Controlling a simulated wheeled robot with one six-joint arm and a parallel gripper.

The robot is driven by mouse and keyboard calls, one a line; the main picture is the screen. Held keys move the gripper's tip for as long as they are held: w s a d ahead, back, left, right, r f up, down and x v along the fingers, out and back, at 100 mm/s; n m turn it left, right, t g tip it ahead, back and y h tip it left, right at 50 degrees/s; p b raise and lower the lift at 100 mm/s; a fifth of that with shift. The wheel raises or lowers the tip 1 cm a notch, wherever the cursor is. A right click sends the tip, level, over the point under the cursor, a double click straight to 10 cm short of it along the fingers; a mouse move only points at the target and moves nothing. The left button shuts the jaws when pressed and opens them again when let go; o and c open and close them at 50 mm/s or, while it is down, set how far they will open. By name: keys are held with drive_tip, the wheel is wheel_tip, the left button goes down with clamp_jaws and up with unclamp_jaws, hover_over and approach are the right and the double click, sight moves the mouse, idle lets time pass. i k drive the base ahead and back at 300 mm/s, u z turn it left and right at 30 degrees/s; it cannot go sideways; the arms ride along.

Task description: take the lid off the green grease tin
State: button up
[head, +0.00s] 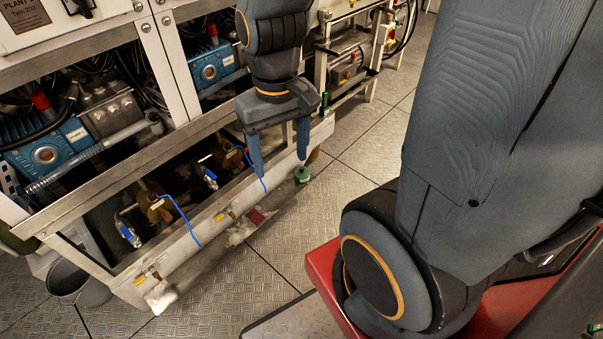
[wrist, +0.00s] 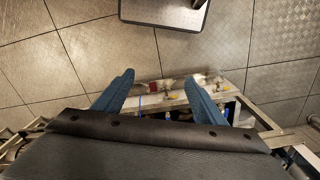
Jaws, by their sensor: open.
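A small green tin (head: 302,175) with a paler top stands low at the right end of the pump frame, at its outer side. It is small in the head view, and I cannot make out its lid from its body. My gripper (head: 280,163) is open and empty, with its two blue fingers pointing down. In the head view the right fingertip appears just above the tin; I cannot tell the height between them. In the wrist view my gripper (wrist: 158,84) shows spread fingers with nothing between them, and I cannot make out the tin there.
The pump frame's metal rail (head: 215,210) runs below my gripper, with valves and blue cords (head: 180,218) along it. A dark red item (head: 256,216) lies beside it. A grey bucket (head: 78,283) stands at left. The plated floor (head: 365,150) at right is clear.

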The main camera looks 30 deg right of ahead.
sight(302, 172)
drive_tip(key=z, duration=0.9)
drive_tip(key=i, duration=0.95)
drive_tip(key=u, duration=0.85)
